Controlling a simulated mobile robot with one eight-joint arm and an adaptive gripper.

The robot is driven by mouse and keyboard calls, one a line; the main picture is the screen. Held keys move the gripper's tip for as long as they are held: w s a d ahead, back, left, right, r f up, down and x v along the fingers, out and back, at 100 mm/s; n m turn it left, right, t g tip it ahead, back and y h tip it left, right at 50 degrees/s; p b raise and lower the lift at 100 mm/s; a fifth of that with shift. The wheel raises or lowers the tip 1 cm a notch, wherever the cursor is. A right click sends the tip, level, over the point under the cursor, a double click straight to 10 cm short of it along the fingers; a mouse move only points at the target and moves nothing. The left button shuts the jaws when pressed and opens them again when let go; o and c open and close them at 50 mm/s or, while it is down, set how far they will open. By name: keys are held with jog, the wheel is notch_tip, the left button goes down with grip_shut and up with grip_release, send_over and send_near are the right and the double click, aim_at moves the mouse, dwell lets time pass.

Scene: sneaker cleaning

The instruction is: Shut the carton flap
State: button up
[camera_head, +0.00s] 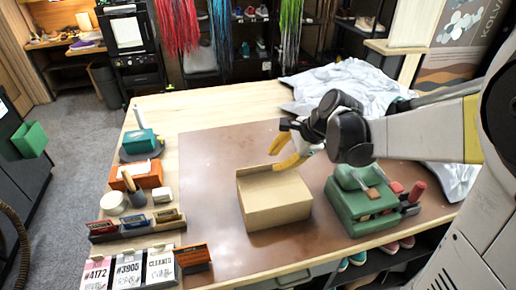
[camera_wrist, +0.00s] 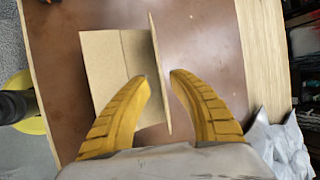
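The brown cardboard carton (camera_head: 275,205) sits on the brown mat in the middle of the workbench. It also shows in the wrist view (camera_wrist: 102,75), to the left of and below my fingers. In the wrist view its flap (camera_wrist: 157,50) is seen nearly edge-on as a thin raised panel along the carton's right side. My gripper (camera_head: 275,160) has two yellow fingers at the carton's far edge. In the wrist view my gripper (camera_wrist: 160,76) is open, with the flap between the fingertips and gaps visible beside it.
A green caddy with brushes (camera_head: 360,205) stands close to the carton's right. Card holders (camera_head: 135,226), a white jar (camera_head: 113,203) and an orange box (camera_head: 138,177) line the bench's left. Crumpled white cloth (camera_head: 345,85) lies behind. The mat (camera_head: 205,160) left of the carton is clear.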

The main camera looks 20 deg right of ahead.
aim_at(268, 168)
jog(key=shift+b+x, duration=0.4)
jog(key=shift+x, duration=1.6)
grip_shut()
